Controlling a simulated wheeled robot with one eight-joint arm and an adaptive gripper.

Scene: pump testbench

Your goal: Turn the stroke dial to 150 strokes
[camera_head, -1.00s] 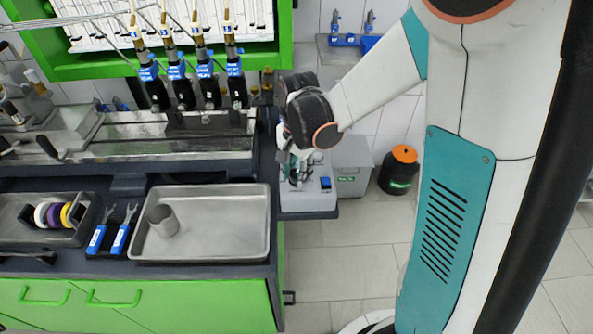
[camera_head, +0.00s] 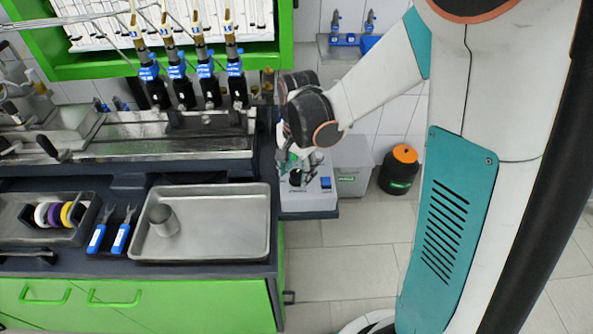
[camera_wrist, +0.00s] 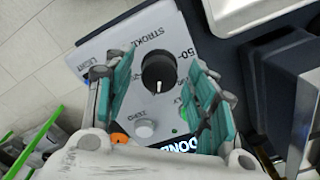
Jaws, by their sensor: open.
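The stroke dial (camera_wrist: 159,72) is a round black knob with a white mark, which points toward the bottom of the wrist view. It sits on a light grey control box (camera_wrist: 106,48) labelled STROKE, with "50-" beside the knob; other scale marks are hidden or unreadable. My gripper (camera_wrist: 162,88) is open, its teal fingers either side of the knob in that view, with gaps visible. In the head view my gripper (camera_head: 288,160) is above the box (camera_head: 312,203), and the dark knob (camera_head: 296,178) shows just below it.
The box also has a grey ZERO knob (camera_wrist: 144,129), a small green light and a partly hidden lit display (camera_wrist: 182,147). In the head view a metal tray (camera_head: 215,230) with a cup lies left of the box. A black canister (camera_head: 400,172) stands on the floor to the right.

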